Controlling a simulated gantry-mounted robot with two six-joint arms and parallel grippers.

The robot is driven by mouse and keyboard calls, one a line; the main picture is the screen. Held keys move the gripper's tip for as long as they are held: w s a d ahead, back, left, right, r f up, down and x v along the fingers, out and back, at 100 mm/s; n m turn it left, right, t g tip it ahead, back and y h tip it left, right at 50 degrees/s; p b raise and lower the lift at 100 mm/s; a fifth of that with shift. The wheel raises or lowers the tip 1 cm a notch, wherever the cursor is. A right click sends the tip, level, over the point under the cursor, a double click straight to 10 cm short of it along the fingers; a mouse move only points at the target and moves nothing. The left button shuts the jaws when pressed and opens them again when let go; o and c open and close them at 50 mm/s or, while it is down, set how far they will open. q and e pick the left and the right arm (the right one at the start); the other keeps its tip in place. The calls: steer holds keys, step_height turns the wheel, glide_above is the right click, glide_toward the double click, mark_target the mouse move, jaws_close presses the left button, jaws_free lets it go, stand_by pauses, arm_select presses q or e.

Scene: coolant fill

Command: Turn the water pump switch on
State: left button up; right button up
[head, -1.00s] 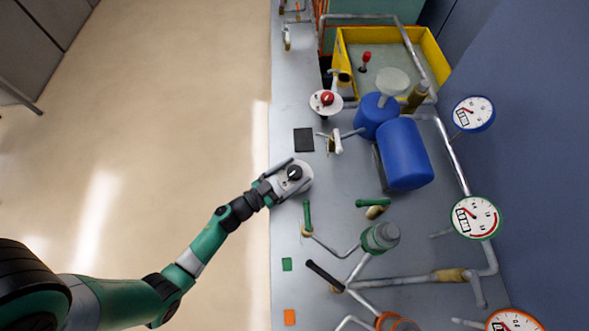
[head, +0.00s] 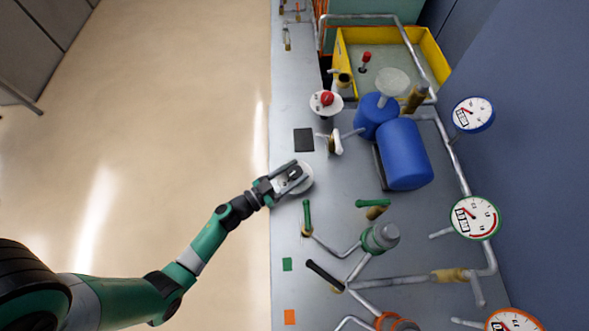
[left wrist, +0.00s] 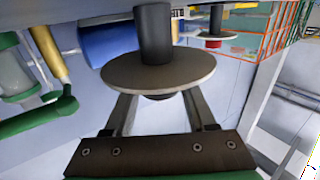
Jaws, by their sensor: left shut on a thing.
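The pump switch is a round pale disc (head: 304,184) with a dark knob, on the near edge of the bench in the head view. My left gripper (head: 297,174) reaches over the disc from the left and is shut on the knob. In the left wrist view the disc (left wrist: 130,72) sits on a black post (left wrist: 154,30), and the gripper's fingers (left wrist: 158,108) lie either side of the dark knob, which is mostly hidden by the disc. The knob's pointing direction cannot be made out. My right gripper is not in view.
A similar disc with a red knob (head: 327,98) stands farther along the bench. A green-handled valve (head: 307,214) is close to the switch. Blue tanks (head: 404,154), pipes and gauges (head: 475,217) fill the wall side. The floor (head: 170,130) on the left is clear.

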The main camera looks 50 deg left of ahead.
arm_select(q)
steer(key=shift+a+r+m+h+p, duration=0.15)
steer(key=shift+m+h+p, duration=0.45)
steer(key=shift+h+p, duration=0.25)
steer(key=shift+m+g+h+p, duration=0.3)
steer(key=shift+m+h, duration=0.4)
steer(key=shift+h, duration=0.45)
steer(key=shift+m+g+h, duration=0.3)
steer(key=shift+m+h, duration=0.2)
steer(key=shift+h, duration=0.2)
steer(key=m+h, duration=0.1)
steer(key=g+h+b, duration=0.1)
steer(key=shift+w+f+m+h, duration=0.1)
steer(key=shift+f+m+h, duration=0.2)
steer(key=shift+f+m, duration=0.1)
steer(key=m+g+h+b, duration=0.6)
steer(key=g+b, duration=0.1)
steer(key=b, duration=0.3)
steer(key=shift+f+h, duration=0.15)
steer(key=shift+h, duration=0.25)
steer(key=shift+r+m+g+h+b, duration=0.3)
steer(key=shift+m+g+h+b, duration=0.1)
steer(key=shift+m+g+b, duration=0.55)
